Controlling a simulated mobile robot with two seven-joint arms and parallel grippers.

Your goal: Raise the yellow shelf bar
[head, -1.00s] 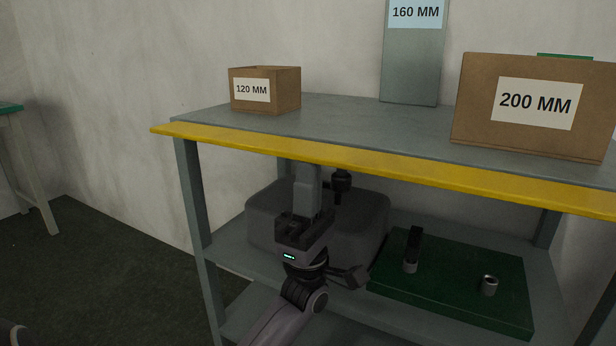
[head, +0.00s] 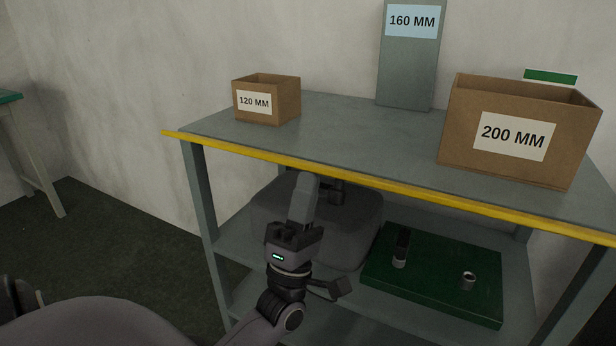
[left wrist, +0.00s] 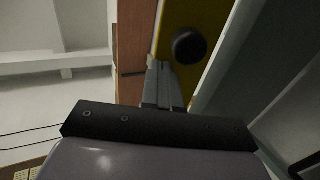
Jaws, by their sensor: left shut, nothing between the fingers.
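The yellow shelf bar (head: 400,187) runs along the whole front edge of the grey upper shelf. My left gripper (head: 308,177) points upward just below the bar, left of its middle. Its fingers are shut with nothing between them. In the left wrist view the shut fingers (left wrist: 163,80) reach towards the yellow bar (left wrist: 180,85), whose face carries a round black knob (left wrist: 188,47). I cannot tell whether the fingertips touch the bar. My right gripper is not in view.
On the upper shelf (head: 340,135) stand a 120 MM box (head: 268,100), a grey 160 MM panel (head: 408,70) and an open 200 MM box (head: 515,135). Below are a grey rounded block (head: 350,235) and a green board (head: 430,285) with small metal parts.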

